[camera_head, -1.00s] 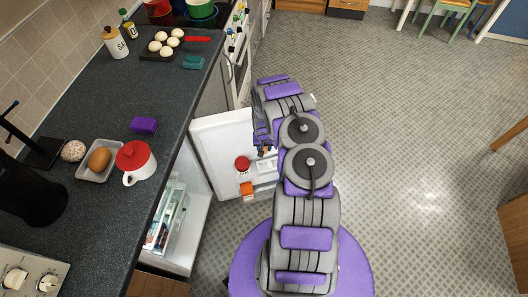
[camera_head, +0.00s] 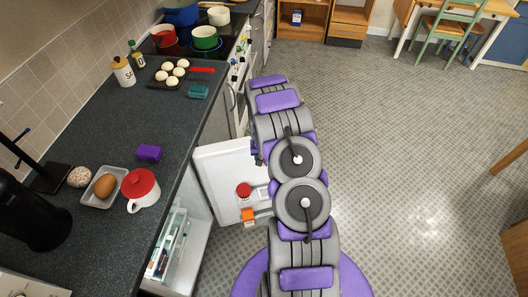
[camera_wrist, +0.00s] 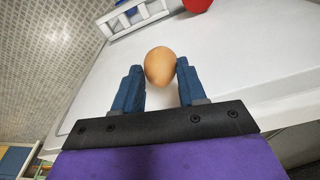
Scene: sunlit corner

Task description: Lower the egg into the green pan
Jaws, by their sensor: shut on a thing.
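My gripper (camera_wrist: 157,78) is shut on a brown egg (camera_wrist: 159,64), which sits between the blue fingertips in the wrist view. In the head view my arm hides most of the gripper, and the held egg cannot be seen there. The green pan (camera_head: 205,43) stands on the stove at the back of the counter, well away from my gripper.
The open white fridge door (camera_head: 222,165) is by my arm and shows behind the egg in the wrist view (camera_wrist: 215,65). A red pot (camera_head: 163,39), blue pot (camera_head: 181,15) and white pan (camera_head: 218,16) are near the green pan.

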